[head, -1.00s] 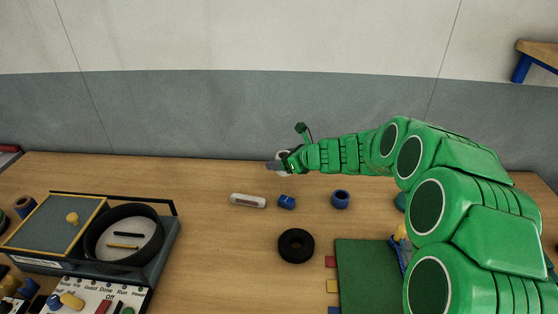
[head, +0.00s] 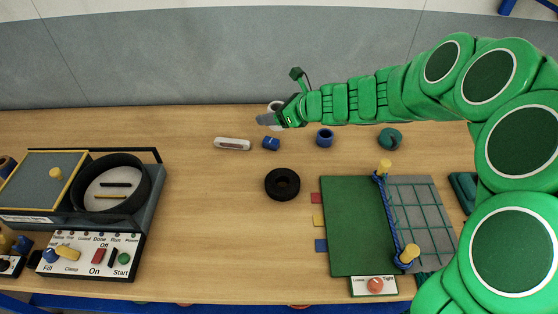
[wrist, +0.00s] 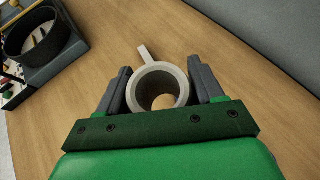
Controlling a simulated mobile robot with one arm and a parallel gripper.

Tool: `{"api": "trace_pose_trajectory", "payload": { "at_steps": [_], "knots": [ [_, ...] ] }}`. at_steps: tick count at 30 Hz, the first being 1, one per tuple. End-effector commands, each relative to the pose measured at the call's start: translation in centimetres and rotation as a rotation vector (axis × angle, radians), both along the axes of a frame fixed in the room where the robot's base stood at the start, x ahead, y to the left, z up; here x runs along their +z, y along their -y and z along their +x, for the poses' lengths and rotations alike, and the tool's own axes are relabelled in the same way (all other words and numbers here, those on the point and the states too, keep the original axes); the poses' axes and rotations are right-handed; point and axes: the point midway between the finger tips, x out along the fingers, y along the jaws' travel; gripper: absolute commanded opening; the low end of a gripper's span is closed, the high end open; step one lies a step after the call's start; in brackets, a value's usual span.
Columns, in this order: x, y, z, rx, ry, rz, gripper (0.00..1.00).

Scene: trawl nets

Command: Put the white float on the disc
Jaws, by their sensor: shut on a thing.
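The white float (wrist: 159,87) is a hollow, thick-walled cylinder between the two grey fingers of my gripper (wrist: 162,93) in the wrist view, its opening facing the camera. In the head view my gripper (head: 271,118) is at the back of the table, and the white float (head: 276,106) is mostly hidden behind it. My gripper is shut on the float. The black disc (head: 282,198), thick with a central hole, lies flat on the table, nearer than my gripper and a little to its right. Nothing lies on the disc.
A green board (head: 352,230) with netting is at right, a machine with a black round pan (head: 147,190) at left.

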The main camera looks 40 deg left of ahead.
Motion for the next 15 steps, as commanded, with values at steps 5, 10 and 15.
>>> {"api": "trace_pose_trajectory", "payload": {
  "at_steps": [5, 10, 15],
  "knots": [
    [0.7, 4.4, -1.7, 0.035, -0.002, -0.005, 0.37],
    [1.4, 8.4, -3.9, 0.074, -0.004, -0.005, 0.37],
    [2.0, 12.1, -6.5, 0.114, -0.003, -0.004, 0.37]
  ]
}}
